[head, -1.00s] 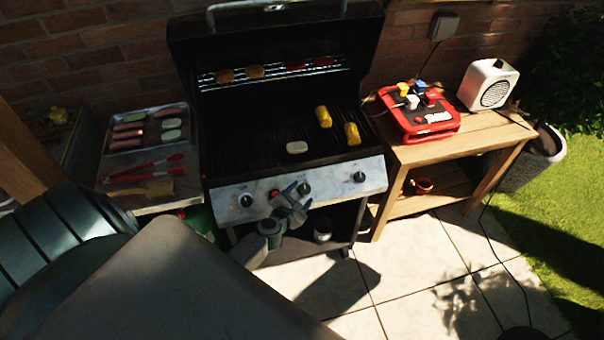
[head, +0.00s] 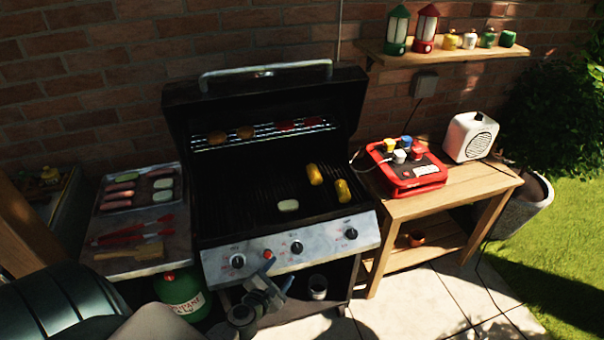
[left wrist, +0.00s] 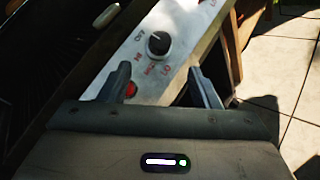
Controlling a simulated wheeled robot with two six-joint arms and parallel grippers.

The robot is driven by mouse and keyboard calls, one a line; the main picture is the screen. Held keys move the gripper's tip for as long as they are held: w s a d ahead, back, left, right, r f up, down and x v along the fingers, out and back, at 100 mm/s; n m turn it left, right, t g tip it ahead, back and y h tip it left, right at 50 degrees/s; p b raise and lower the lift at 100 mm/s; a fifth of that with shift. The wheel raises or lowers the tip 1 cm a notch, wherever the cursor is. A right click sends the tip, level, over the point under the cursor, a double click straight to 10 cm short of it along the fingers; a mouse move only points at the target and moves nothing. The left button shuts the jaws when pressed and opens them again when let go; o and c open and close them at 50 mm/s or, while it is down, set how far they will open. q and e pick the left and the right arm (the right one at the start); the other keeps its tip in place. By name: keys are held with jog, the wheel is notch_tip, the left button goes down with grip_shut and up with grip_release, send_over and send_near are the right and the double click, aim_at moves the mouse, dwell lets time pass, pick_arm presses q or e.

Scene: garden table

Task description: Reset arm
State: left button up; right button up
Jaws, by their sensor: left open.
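My left gripper (head: 268,284) is low in front of the grill's control panel (head: 330,241), below and left of the middle knob (head: 296,248). In the left wrist view its two fingers (left wrist: 159,72) are spread apart with nothing between them. A black knob (left wrist: 158,44) on the panel shows beyond the fingertips, and a red button (left wrist: 130,90) shows beside the left-hand finger. Whether the fingers touch the panel I cannot tell. My right gripper is in neither view.
The open grill (head: 240,190) holds several food pieces. A side shelf with a food tray (head: 113,205) and red tongs (head: 130,230) is left. A green gas bottle (head: 182,296) stands below.

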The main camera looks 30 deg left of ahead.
pick_arm(q)
jog(key=s+d+f+m+g+h+b, duration=0.15)
jog(key=s+f+m, duration=0.3)
jog(key=f, duration=0.55)
jog(key=s+f+m+g+b, duration=0.2)
jog(key=s+f+m+b, duration=0.15)
jog(key=f+m, duration=0.45)
jog(key=s+f+m+g+b, duration=0.25)
jog(key=s+f, duration=0.25)
jog(key=f, duration=0.7)
jog(key=s+d+f+m+g+b, duration=0.1)
jog(key=s+f+m+g+b, duration=0.1)
jog(key=s+f+m, duration=0.6)
jog(key=s+d+f+m+g+b, duration=0.1)
jog(key=s+f+m+g+b, duration=0.1)
jog(key=s+f+m+g, duration=0.3)
jog(key=s+f+m, duration=0.3)
jog(key=s+f, duration=0.4)
jog(key=s, duration=0.5)
jog(key=shift+s+f, duration=0.15)
jog(key=shift+s, duration=0.25)
